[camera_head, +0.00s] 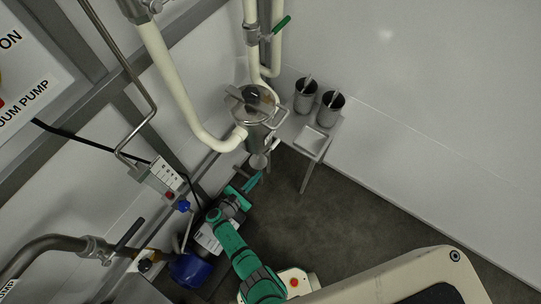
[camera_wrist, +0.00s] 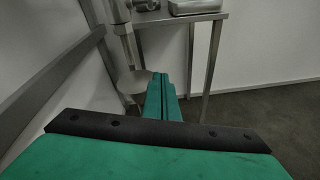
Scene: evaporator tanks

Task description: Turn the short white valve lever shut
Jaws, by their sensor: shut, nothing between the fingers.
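A small pale piece that looks like the short white valve lever (camera_head: 275,144) sticks out to the right below the steel tank (camera_head: 257,132) in the head view. It is too small to tell its angle clearly. My gripper (camera_head: 259,174) is below and a little left of it, apart from it, with teal fingers pointing up toward the tank's bottom outlet. In the wrist view my gripper (camera_wrist: 161,76) has its two teal fingers together, with nothing between them. I cannot make out the white lever there; steel pipework (camera_wrist: 122,28) stands up and left of the fingertips.
A steel table (camera_head: 322,146) with two metal cups (camera_head: 306,95) and a tray (camera_head: 311,138) stands right of the tank. A grey round part (camera_wrist: 136,83) lies just left of my fingers. A green-handled valve (camera_head: 281,24) is higher up. Dark floor at right is clear.

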